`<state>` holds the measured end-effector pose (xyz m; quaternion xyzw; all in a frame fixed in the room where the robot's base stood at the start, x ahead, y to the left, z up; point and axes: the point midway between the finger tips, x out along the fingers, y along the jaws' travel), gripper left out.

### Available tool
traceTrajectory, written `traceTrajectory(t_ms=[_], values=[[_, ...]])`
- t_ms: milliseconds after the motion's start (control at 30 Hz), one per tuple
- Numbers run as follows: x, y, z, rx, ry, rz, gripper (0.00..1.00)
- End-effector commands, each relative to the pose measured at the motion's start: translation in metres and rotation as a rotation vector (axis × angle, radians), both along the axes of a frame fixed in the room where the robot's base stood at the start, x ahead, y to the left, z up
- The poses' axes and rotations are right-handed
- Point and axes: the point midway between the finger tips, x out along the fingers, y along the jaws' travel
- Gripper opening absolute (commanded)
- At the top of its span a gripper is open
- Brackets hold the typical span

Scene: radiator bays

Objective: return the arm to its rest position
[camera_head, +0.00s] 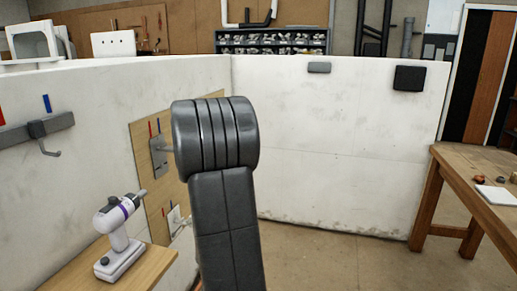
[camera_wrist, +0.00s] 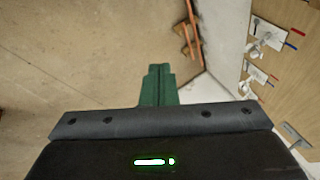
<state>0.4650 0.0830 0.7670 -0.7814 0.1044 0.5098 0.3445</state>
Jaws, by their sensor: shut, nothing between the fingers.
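My gripper (camera_wrist: 159,72) shows in the wrist view as green fingers pressed together, with nothing between them. They point out past the dark wrist housing over bare floor. In the head view my dark grey arm (camera_head: 226,200) stands raised in the middle and hides part of the wall and panel behind it. My gripper does not show in the head view.
A white and purple drill (camera_head: 118,238) stands on a wooden bench (camera_head: 135,268) at left. A wooden panel with valves (camera_head: 140,150) is on the left wall. A wooden table (camera_head: 465,180) stands at right. Floor (camera_head: 325,260) between is clear.

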Motion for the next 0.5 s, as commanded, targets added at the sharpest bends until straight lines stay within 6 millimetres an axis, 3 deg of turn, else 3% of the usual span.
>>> traceTrajectory(t_ms=[500], values=[[-0.042,0.032,-0.025,0.250,0.291,-0.245,0.00]])
